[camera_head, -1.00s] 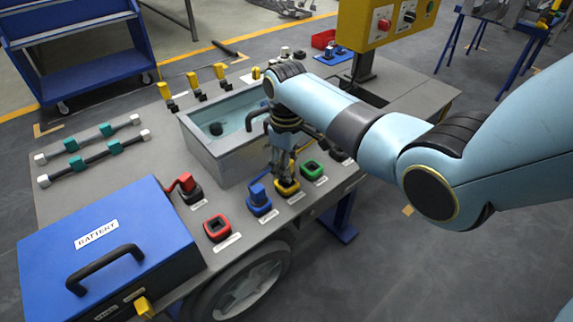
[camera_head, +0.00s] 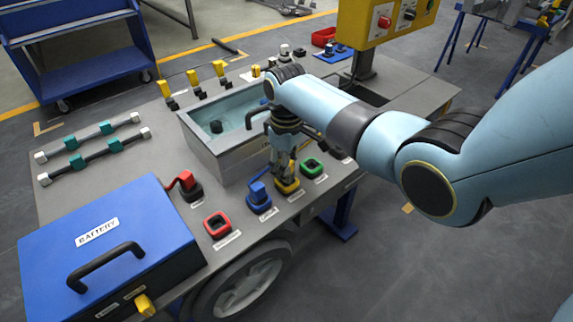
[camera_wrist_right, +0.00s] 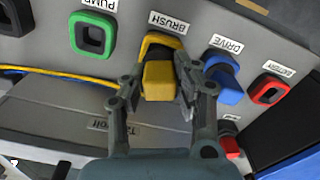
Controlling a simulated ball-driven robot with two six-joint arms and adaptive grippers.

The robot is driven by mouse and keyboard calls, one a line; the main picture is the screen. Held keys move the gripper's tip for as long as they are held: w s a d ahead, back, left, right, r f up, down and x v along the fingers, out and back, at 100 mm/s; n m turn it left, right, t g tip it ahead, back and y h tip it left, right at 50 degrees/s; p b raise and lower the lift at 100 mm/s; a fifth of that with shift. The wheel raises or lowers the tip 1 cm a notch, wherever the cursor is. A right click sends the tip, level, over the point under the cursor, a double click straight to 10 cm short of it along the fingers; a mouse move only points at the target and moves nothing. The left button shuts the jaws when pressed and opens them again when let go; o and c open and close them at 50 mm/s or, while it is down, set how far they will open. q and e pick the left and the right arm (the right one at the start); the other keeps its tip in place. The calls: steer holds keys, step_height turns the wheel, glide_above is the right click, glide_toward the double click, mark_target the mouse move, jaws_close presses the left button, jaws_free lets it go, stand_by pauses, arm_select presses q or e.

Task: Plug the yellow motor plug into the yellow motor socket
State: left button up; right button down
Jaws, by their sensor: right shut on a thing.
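The yellow motor socket (camera_head: 287,188) sits on the cart's front deck, and in the wrist view it is the yellow frame (camera_wrist_right: 160,42) beside the BRUSH label. My right gripper (camera_head: 285,173) is over it, pointing down, shut on the yellow motor plug. In the wrist view the plug (camera_wrist_right: 158,82) is a yellow block between the two fingers of the gripper (camera_wrist_right: 158,72), and it covers part of the socket. The plug is at or just over the socket; I cannot tell whether it is seated. My left gripper is not in view.
Beside the yellow socket are a green socket (camera_head: 313,166) and a blue plug standing in its socket (camera_head: 259,194). An empty red socket (camera_head: 217,225) is farther left. A grey open tank (camera_head: 205,150) stands behind, and the blue battery box (camera_head: 105,237) is at front left.

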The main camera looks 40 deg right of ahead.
steer(key=shift+f+b, duration=0.55)
steer(key=shift+f, duration=0.35)
steer(key=c, duration=0.9)
jaws_free()
step_height(320, 180, up, 12)
